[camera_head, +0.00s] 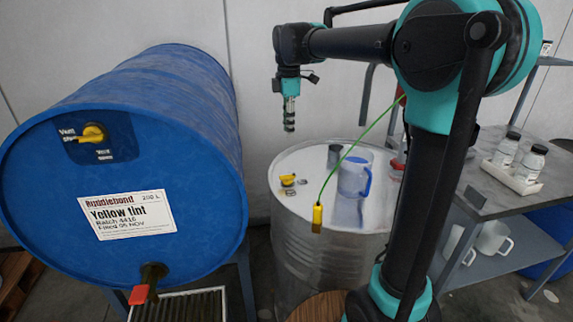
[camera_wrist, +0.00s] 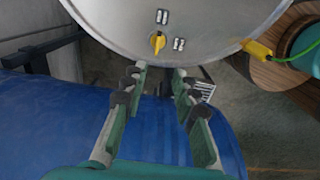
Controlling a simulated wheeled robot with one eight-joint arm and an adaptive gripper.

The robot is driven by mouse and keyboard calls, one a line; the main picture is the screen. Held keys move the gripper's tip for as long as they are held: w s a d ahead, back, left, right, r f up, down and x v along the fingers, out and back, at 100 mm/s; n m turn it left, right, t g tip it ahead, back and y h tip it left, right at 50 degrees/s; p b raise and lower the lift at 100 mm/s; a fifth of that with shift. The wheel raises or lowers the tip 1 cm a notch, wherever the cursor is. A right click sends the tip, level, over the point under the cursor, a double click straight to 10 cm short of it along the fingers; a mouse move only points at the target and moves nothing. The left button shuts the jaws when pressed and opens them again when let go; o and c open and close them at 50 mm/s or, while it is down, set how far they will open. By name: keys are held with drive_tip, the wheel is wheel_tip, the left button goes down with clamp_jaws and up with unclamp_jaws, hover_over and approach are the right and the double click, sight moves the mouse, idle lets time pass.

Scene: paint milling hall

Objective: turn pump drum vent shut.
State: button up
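The silver drum (camera_head: 300,235) stands upright, with a small yellow vent handle (camera_head: 288,180) on its top near two small label plates. In the wrist view the yellow handle (camera_wrist: 158,42) lies just beyond my fingertips, and the plates are too small to read. My gripper (camera_head: 289,128) points down above the drum's top, apart from the handle. In the wrist view its two fingers (camera_wrist: 158,73) are spread with nothing between them. A blue drum (camera_head: 120,190) lies on its side at the left, with its own yellow vent handle (camera_head: 94,133).
A blue-handled jug (camera_head: 355,178) stands on the silver drum. A green cable with a yellow clamp (camera_head: 317,217) hangs at its rim. The blue drum carries a red-handled tap (camera_head: 139,294). A grey shelf table (camera_head: 490,200) with bottles (camera_head: 507,150) stands at the right.

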approach(287, 179)
drive_tip(key=f, duration=0.7)
drive_tip(key=shift+w+d, duration=0.1)
drive_tip(key=shift+w, duration=0.15)
clamp_jaws()
